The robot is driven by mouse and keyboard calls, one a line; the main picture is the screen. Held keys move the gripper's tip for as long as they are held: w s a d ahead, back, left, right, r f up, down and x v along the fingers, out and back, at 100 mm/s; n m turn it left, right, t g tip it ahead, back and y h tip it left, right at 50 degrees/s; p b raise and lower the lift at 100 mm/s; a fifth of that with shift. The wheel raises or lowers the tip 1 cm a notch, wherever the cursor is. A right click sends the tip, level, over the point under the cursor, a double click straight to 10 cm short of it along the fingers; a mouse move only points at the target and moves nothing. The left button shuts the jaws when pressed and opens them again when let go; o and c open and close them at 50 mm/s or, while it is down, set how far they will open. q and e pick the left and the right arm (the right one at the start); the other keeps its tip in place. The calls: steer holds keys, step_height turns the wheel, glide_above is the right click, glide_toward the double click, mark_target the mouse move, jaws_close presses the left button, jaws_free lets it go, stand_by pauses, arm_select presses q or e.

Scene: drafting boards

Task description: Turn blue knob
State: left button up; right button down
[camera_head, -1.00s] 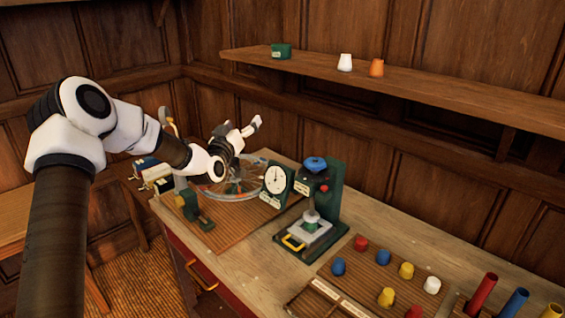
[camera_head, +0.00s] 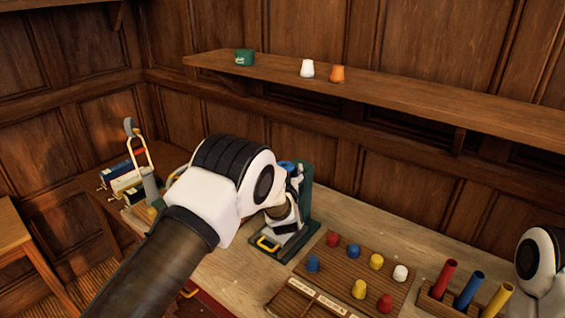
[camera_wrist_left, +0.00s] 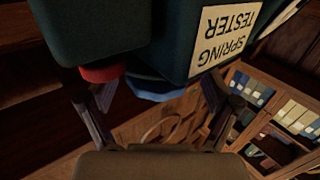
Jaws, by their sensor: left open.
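The blue knob (camera_head: 286,164) is on top of the green spring tester (camera_head: 306,196); my left arm hides most of it in the head view. In the left wrist view the blue knob (camera_wrist_left: 156,89) shows beneath the tester's dark body, beside a red part (camera_wrist_left: 102,73). My left gripper (camera_head: 293,188) is at the tester, close to the knob. In the wrist view its open fingers (camera_wrist_left: 152,104) stand apart on either side of the knob; whether they touch it I cannot tell. My right gripper is out of view.
A board of coloured pegs (camera_head: 335,270) lies right of the tester, with a rack of coloured tubes (camera_head: 437,301) beyond. A shelf (camera_head: 400,92) runs along the wall above. A lever device (camera_head: 150,185) stands left. Part of my right arm shows at the right edge.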

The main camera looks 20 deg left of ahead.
arm_select(q)
steer(key=shift+w+a, duration=0.1)
steer(key=shift+w, duration=0.55)
steer(key=c, duration=1.1)
steer(key=shift+c, duration=0.2)
